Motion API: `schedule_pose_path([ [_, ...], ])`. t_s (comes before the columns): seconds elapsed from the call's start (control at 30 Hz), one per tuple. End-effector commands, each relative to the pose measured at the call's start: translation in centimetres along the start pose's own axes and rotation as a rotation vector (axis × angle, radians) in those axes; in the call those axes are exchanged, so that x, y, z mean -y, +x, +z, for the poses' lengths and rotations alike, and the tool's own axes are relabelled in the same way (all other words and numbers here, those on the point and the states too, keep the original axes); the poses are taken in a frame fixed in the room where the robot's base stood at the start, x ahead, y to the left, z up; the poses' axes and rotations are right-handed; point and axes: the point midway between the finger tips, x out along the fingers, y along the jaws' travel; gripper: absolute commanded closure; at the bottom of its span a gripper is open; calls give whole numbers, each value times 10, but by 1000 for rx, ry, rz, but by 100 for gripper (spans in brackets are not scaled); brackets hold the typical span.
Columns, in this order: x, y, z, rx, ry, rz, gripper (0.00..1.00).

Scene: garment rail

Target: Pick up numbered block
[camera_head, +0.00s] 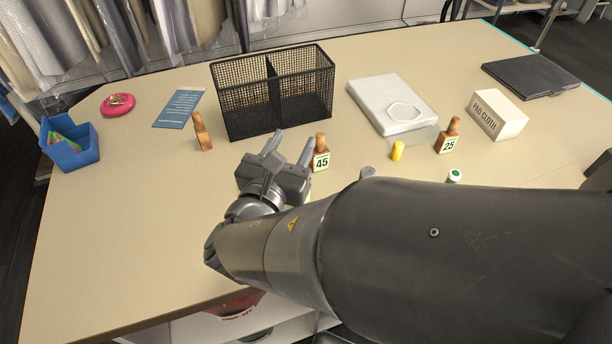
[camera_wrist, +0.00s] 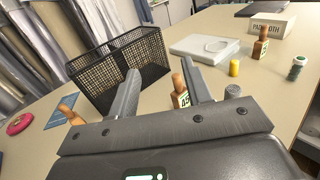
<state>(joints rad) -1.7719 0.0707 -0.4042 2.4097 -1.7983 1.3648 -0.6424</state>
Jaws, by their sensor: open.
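A wooden block with a knob top and a label reading 45 (camera_head: 321,156) stands on the table; it also shows in the wrist view (camera_wrist: 181,97), partly hidden by a finger. A similar block labelled 25 (camera_head: 449,138) stands to the right, also in the wrist view (camera_wrist: 261,44). In the wrist view, block 45 appears between and beyond the fingers (camera_wrist: 158,82).
A black mesh basket (camera_head: 247,104) stands behind my gripper. A yellow cylinder (camera_head: 397,151), a green-topped bottle (camera_head: 455,176), a white case (camera_head: 385,100), a pad cloth box (camera_head: 496,115) and a black laptop (camera_head: 529,75) lie right. A blue bin (camera_head: 72,150) and pink round item (camera_head: 117,105) are left.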

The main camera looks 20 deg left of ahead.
Motion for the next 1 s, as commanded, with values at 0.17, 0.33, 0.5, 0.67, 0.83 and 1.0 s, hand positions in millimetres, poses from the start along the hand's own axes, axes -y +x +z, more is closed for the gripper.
schedule_pose_path([
  [0.17,-1,-1,-61,0,-7,1,55],
  [0.33,0,0,-103,0,-2,-1,55],
  [0.5,0,0,-125,-1,3,-2,55],
  [0.67,0,5,-131,-2,8,-4,55],
  [0.83,1,27,-130,0,9,-5,55],
  [1.0,0,45,-130,0,8,-5,55],
])
